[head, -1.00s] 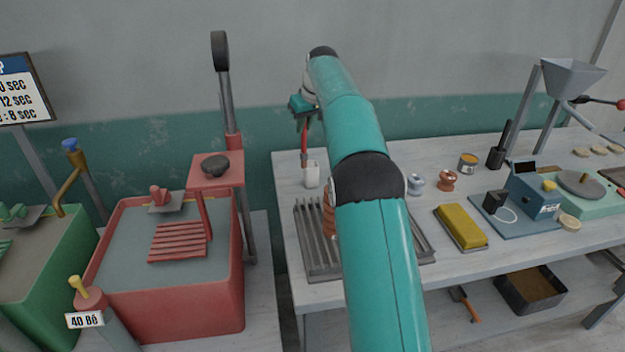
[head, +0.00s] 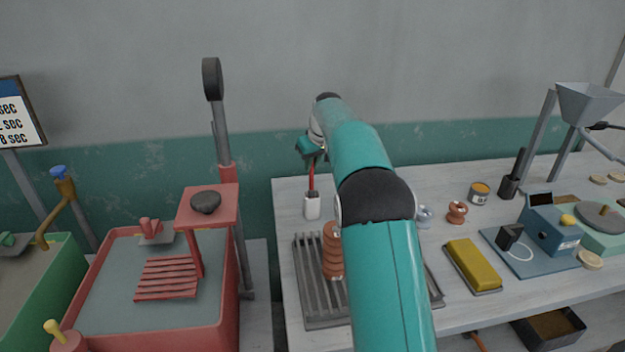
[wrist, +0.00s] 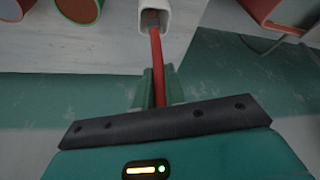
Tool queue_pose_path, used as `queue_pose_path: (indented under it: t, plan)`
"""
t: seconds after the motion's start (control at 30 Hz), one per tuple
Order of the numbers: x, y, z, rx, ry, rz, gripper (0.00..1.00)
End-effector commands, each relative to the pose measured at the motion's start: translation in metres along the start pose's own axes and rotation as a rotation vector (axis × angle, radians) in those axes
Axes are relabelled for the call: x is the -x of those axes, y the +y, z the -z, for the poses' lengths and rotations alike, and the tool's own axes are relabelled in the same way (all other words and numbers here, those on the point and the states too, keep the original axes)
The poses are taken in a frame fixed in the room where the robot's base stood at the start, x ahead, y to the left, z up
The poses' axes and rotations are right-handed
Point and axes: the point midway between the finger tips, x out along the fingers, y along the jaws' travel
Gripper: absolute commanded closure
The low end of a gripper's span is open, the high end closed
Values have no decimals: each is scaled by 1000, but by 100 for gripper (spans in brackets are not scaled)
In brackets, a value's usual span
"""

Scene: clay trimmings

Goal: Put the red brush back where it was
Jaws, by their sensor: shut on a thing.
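The red brush (head: 311,178) is held upright in my gripper (head: 311,158), at the back left of the table. In the wrist view my gripper (wrist: 155,90) is shut on the red handle (wrist: 157,55). The brush's lower end is at the mouth of a small white holder (head: 312,207), and in the wrist view it reaches into the opening of that holder (wrist: 154,14). How deep it sits is hidden by the holder's wall.
A slatted grey rack (head: 310,290) with a stack of brown rings (head: 333,250) stands in front of the holder. A yellow block (head: 470,264) and a blue device (head: 548,232) lie to the right. A red tank (head: 150,320) stands left of the table.

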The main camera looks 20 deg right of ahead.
Motion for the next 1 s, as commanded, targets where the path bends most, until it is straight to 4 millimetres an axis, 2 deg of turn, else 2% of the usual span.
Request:
queue_pose_path:
  t: [0.13, 0.33, 0.57, 0.6, 0.7, 1.0]
  plan:
    - [-10, 0, -4, 1, 3, -1, 100]
    - [-35, 1, -14, -1, 3, 0, 100]
    - [-38, 3, -13, 0, 4, -1, 100]
    - [-38, 3, -13, 0, 4, -1, 82]
    - [-38, 4, -13, 0, 4, -1, 66]
    - [-36, 4, -12, 0, 5, -1, 66]
